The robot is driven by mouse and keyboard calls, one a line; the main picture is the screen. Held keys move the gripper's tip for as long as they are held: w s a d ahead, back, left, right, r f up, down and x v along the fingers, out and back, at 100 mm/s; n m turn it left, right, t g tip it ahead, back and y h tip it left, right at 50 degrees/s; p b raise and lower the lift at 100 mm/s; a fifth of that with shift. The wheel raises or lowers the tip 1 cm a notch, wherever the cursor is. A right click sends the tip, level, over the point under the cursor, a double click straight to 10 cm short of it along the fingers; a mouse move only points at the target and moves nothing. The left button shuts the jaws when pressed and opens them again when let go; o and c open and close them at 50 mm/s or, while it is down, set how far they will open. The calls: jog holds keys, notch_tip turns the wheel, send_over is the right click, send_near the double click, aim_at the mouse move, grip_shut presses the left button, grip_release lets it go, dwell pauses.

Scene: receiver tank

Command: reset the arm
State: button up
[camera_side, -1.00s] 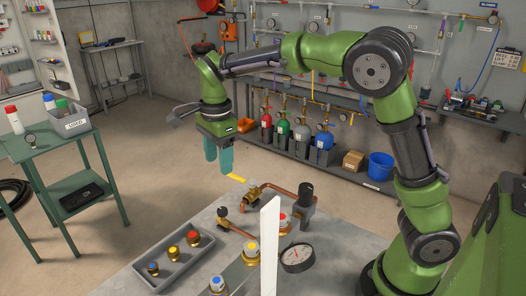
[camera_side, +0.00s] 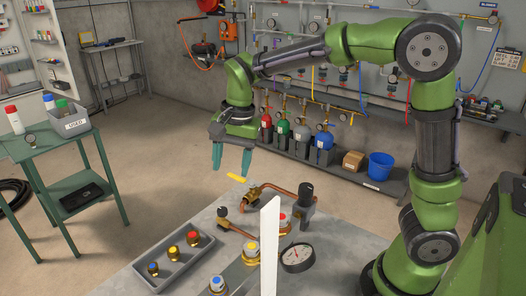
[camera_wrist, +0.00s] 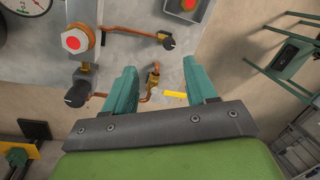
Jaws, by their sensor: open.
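My gripper (camera_side: 231,160) has two teal fingers spread apart with nothing between them. In the side view it hangs in the air over the far left edge of the grey workbench (camera_side: 131,283), above a yellow strip (camera_side: 237,178). In the wrist view my gripper (camera_wrist: 163,80) is open, and a brass valve (camera_wrist: 153,78) and the yellow strip (camera_wrist: 174,95) show below and between the fingers.
On the bench are a grey tray (camera_side: 206,240) with several coloured-cap fittings, copper pipes (camera_side: 270,190), a pressure gauge (camera_side: 298,257) and a white upright panel (camera_side: 270,245). A green side table (camera_side: 60,140) stands left. Gas cylinders (camera_side: 301,133) line the back.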

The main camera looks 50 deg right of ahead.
jog(key=s+d+r+n+t, duration=0.1)
jog(key=s+r+n+t, duration=0.1)
jog(key=s, duration=0.6)
jog(key=s+d+r+n+t, duration=0.1)
jog(key=s+n+t, duration=0.2)
jog(key=s+n, duration=0.3)
jog(key=shift+s+d+r+t+y, duration=0.2)
jog(key=shift+s+r+t+y, duration=0.2)
jog(key=shift+s, duration=0.85)
